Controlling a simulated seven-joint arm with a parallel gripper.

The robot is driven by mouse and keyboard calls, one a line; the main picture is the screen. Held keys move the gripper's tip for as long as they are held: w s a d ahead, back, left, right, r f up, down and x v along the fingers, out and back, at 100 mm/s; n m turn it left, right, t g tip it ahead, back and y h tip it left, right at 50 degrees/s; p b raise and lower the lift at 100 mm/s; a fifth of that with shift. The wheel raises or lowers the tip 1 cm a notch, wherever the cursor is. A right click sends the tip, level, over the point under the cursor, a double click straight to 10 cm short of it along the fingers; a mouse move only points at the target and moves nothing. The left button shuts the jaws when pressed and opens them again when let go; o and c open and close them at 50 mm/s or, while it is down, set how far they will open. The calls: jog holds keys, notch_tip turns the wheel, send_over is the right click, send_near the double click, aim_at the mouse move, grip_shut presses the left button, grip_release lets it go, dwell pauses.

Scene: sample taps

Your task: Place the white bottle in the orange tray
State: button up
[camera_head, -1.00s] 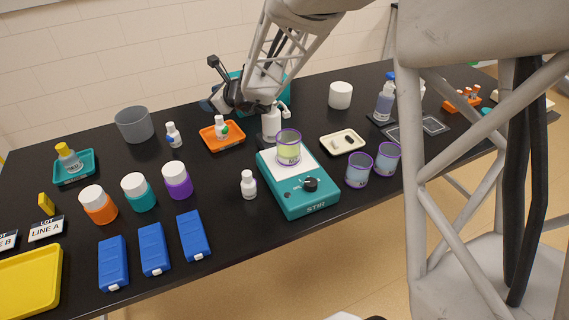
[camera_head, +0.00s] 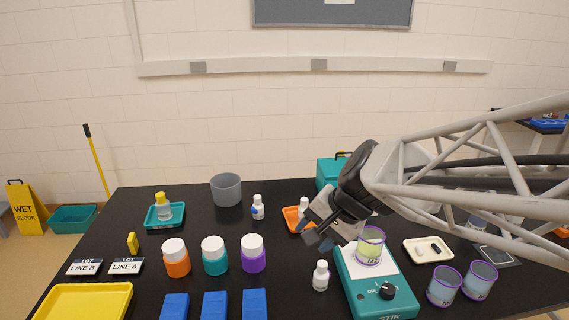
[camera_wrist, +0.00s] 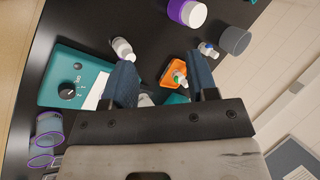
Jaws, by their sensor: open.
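A small white bottle (camera_head: 320,276) stands upright on the black table, left of the teal stirrer. It also shows in the wrist view (camera_wrist: 122,47), beside one fingertip. The orange tray (camera_head: 291,216) lies farther back, partly hidden by my gripper (camera_head: 313,228); a small white-capped bottle (camera_head: 303,204) is in it. In the wrist view the orange tray (camera_wrist: 166,82) shows between my open, empty fingers (camera_wrist: 160,62), and its bottle (camera_wrist: 180,78) has a green mark. Another small white bottle with a blue label (camera_head: 257,208) stands left of the tray.
The teal stirrer (camera_head: 400,308) carries a purple-rimmed beaker (camera_head: 370,246). Orange, teal and purple jars (camera_head: 252,254) stand at left, with blue boxes (camera_head: 214,307) in front. A grey beaker (camera_head: 226,190) stands behind. Table between the purple jar and white bottle is clear.

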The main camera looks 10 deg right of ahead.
jog(key=s+d+n+g+h, duration=0.1)
jog(key=s+d+n+h, duration=0.4)
jog(key=s, duration=0.7)
jog(key=shift+s+d+n+h, duration=0.15)
jog(key=shift+d+n+h, duration=0.15)
jog(key=shift+d+n, duration=0.6)
